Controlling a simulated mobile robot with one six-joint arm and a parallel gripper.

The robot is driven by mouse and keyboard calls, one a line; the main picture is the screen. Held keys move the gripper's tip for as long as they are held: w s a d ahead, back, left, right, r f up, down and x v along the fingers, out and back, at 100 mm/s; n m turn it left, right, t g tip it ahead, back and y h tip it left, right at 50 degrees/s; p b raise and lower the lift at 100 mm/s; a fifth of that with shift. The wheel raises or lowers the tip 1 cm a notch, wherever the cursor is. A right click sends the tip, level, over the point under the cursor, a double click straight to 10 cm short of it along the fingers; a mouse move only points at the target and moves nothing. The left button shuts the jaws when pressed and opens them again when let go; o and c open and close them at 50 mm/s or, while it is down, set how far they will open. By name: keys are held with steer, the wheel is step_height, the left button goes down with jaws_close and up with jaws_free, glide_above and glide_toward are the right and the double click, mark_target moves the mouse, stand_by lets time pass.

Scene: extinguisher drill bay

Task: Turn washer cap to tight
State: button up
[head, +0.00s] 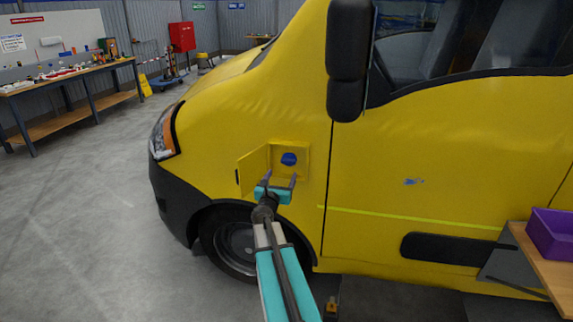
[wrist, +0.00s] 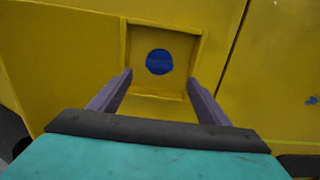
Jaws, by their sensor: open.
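The blue washer cap (head: 289,159) sits inside a square yellow recess (head: 303,147) in the van's side, above the front wheel. The recess's flap (head: 252,171) stands open to the left. In the wrist view the cap (wrist: 159,62) shows as a round blue disc with a darker bar across it. My gripper (head: 281,178) is just below and in front of the recess. In the wrist view its two purple fingers (wrist: 159,78) are spread wide, with nothing between them. The cap appears beyond the fingertips, apart from them.
The yellow van (head: 390,150) fills the middle and right, with a black mirror (head: 348,60) above. A purple bin (head: 550,232) stands on a wooden table (head: 530,258) at the right. A workbench (head: 75,75) stands far left. The floor at left is clear.

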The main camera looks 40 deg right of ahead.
mark_target(288, 162)
steer(key=shift+p+x, duration=1.75)
steer(key=shift+x, duration=3.35)
steer(key=shift+d, duration=0.1)
steer(key=c, duration=1)
steer(key=shift+f, duration=0.1)
steer(key=shift+c, duration=0.3)
